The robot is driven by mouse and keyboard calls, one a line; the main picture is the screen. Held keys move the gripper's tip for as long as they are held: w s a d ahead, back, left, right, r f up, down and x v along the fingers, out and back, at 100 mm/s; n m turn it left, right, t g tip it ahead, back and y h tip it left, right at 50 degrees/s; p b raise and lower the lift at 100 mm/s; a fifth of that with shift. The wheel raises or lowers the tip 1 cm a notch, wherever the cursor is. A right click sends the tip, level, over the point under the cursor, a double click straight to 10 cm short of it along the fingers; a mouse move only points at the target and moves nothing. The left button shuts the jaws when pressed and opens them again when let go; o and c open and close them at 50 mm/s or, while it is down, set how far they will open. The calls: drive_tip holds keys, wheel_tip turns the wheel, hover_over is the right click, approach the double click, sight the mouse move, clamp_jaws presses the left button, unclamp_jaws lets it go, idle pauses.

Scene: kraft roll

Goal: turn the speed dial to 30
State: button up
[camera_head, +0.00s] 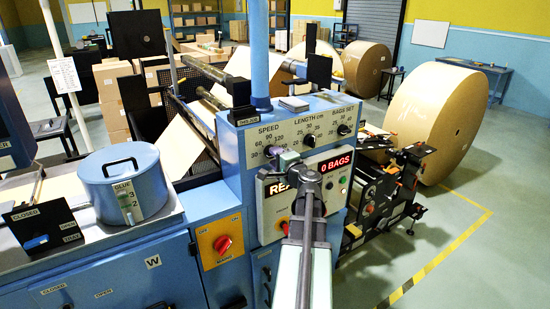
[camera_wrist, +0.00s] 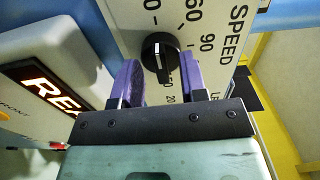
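The speed dial, a black round knob with a raised grip bar, shows in the wrist view (camera_wrist: 160,55) on the cream panel. The numbers 60 and 90 and part of another are readable beside it; the scale is turned sideways there. The end of the dial that marks the setting is not clear. My gripper (camera_wrist: 158,62) has its two purple fingers on either side of the knob's lower part, apart from each other, with nothing visibly clamped. Contact with the knob cannot be told. In the head view my gripper (camera_head: 289,163) is at the panel and hides much of the speed dial.
The length dial (camera_head: 309,141) and bags set dial (camera_head: 343,130) sit to the right on the same panel. Below are lit displays, including 0 BAGS (camera_head: 335,163), and a red mains switch (camera_head: 222,244). A blue glue pot (camera_head: 122,185) stands left.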

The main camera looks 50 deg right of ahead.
drive_tip(key=v, duration=1)
drive_tip(key=w+a+f+n+g+y+b, duration=0.3)
drive_tip(key=a+f+n+g+y, duration=0.25)
drive_tip(key=a+f, duration=0.45)
drive_tip(key=w+a+f+n+g+y+b, duration=0.2)
drive_tip(key=w+a+f+n+g+y, duration=0.25)
drive_tip(key=a+f+n, duration=0.4)
drive_tip(key=w+a+f+n+g+h+b, duration=0.1)
drive_tip(key=a+f+n+g+b, duration=0.1)
drive_tip(key=a, duration=0.7)
drive_tip(key=w+a+f+n+g+h+b, duration=0.1)
drive_tip(key=a+f, duration=0.4)
drive_tip(key=a, duration=0.5)
drive_tip(key=w+a+f+n+g+h+b, duration=0.1)
drive_tip(key=a+f+n+g+b, duration=0.2)
drive_tip(key=a, duration=0.7)
drive_tip(key=shift+f+n+g+b, duration=0.3)
drive_tip(key=shift+f+n+b, duration=0.15)
drive_tip(key=shift+n, duration=0.65)
drive_tip(key=shift+d, duration=0.1)
drive_tip(key=shift+c, duration=0.4)
